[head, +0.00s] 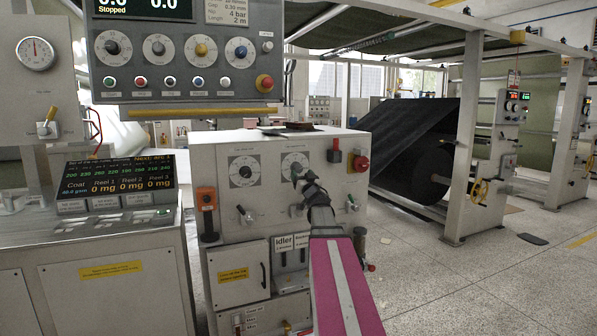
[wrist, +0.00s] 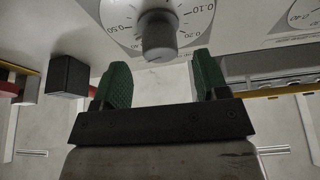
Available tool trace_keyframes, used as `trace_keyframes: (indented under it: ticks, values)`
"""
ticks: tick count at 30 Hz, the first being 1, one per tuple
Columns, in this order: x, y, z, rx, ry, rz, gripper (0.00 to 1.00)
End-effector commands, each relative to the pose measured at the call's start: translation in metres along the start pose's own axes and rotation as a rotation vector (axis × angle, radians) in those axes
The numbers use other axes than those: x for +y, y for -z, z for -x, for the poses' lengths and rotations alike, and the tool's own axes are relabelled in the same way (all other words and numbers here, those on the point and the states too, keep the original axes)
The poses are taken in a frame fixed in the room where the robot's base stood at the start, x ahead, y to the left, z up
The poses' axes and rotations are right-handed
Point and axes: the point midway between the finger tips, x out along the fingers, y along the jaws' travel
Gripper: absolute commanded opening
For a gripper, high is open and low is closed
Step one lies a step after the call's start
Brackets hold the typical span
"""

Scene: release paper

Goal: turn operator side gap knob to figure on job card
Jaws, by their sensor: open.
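A grey round gap knob (wrist: 158,38) stands on a white dial marked 0.10, 0.20 and 0.50 in the wrist view. My gripper (wrist: 160,80) is open, with its green fingers below the knob and to either side, and nothing held. In the head view my gripper (head: 298,173) is in front of the right dial (head: 295,160) and partly hides its knob. A similar dial with a dark knob (head: 244,171) is to its left. Their labels are too small to read. The job card (head: 228,11) is at the top; "4 bar" and "2 m" show, and a line in mm is unclear.
A black block-shaped control (head: 334,151) and a red button (head: 361,163) are right of the right dial. The black control also shows in the wrist view (wrist: 68,76). A lever (head: 245,214) sits below the left dial. A control panel (head: 186,55) overhangs above. Open floor (head: 490,280) lies right.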

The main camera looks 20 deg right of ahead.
Motion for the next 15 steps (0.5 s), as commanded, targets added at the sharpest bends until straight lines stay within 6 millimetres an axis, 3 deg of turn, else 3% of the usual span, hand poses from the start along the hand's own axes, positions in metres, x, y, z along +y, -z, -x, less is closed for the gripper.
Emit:
trace_keyframes:
  ticks: [1, 6, 15]
  values:
    - [0.001, -0.001, -0.014, 0.0, 0.001, 0.0, 0.67]
    - [0.001, -0.001, -0.037, 0.0, 0.0, 0.0, 0.67]
    - [0.0, 0.0, -0.044, -0.001, -0.001, 0.0, 0.67]
